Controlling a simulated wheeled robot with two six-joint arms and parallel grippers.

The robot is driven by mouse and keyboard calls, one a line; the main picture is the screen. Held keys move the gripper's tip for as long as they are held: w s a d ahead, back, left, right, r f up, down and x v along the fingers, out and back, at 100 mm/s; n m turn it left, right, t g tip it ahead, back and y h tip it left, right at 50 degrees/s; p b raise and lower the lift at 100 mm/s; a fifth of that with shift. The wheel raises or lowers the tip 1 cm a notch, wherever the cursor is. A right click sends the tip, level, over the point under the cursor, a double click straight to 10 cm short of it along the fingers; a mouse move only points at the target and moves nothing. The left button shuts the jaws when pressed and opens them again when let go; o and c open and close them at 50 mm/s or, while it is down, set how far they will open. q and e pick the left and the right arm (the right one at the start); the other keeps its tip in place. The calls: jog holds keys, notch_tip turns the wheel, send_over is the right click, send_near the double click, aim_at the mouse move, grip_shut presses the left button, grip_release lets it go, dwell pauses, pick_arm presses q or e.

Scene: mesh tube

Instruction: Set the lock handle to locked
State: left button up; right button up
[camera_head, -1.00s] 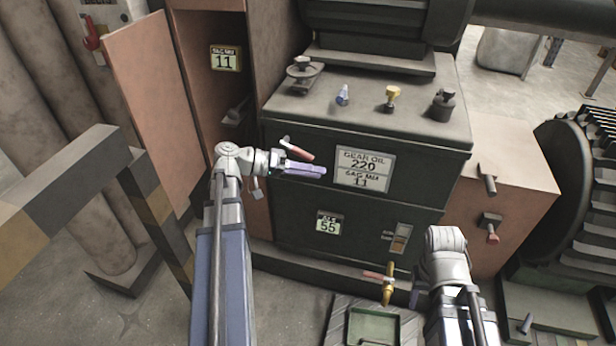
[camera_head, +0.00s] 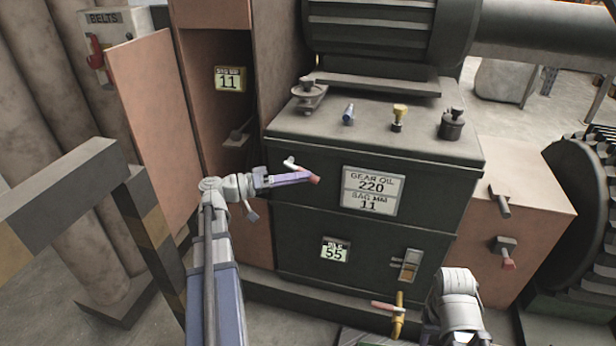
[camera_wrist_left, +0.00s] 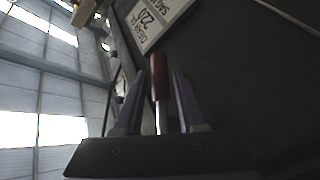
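The lock handle, a lever with a silver shank and a red grip (camera_head: 315,180), sticks out from the dark gear oil cabinet, left of its label. It slants down to the right in the head view. My left gripper (camera_head: 308,177) is at the lever, and its purple finger covers most of the grip. In the left wrist view the dark red grip (camera_wrist_left: 159,76) lies between the two fingers (camera_wrist_left: 158,80), with a gap on each side. The fingers are open around it. My right arm shows at the bottom right; its gripper is out of view.
The gear oil cabinet (camera_head: 300,215) has several knobs on top. A yellow valve with a red handle (camera_head: 397,318) is low in front. A striped barrier (camera_head: 150,215) stands left of my left arm. A BELTS box with a red switch (camera_head: 97,50) is at upper left.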

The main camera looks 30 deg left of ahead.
pick_arm(q)
jog(key=shift+x, duration=1.25)
grip_shut()
dwell(0.6)
